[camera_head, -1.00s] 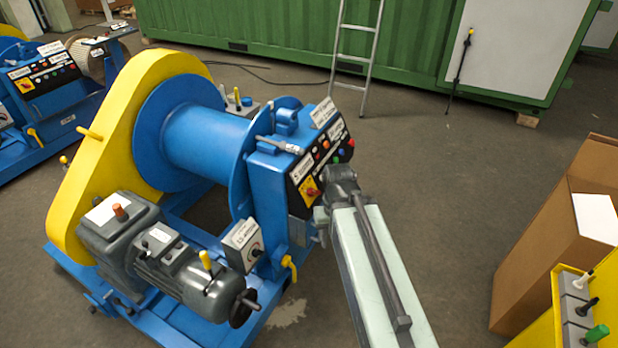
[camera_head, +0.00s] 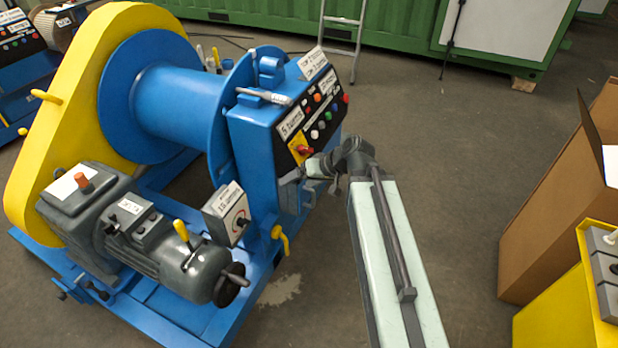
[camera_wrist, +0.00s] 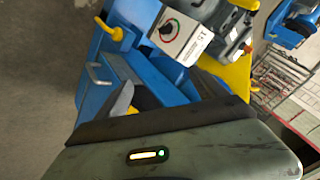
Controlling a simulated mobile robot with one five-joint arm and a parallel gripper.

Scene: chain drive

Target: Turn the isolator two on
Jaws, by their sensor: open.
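The blue winch machine (camera_head: 180,115) carries a tilted black control panel (camera_head: 310,120) with coloured buttons and small white labels that I cannot fully read. A red rotary switch on a yellow plate (camera_head: 303,150) sits at the panel's lower left. A grey box with a white face and a rotary knob (camera_head: 236,222) stands lower left; it also shows in the wrist view (camera_wrist: 180,32). I cannot tell from the labels which is isolator two. My gripper (camera_head: 298,184) is open and empty, just below the red switch, beside the blue cabinet. In the wrist view its fingers are partly hidden.
A yellow lever (camera_head: 281,238) sticks out below my gripper, near the grey motor (camera_head: 155,250). A cardboard box (camera_head: 555,210) and a yellow case (camera_head: 570,305) stand at the right.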

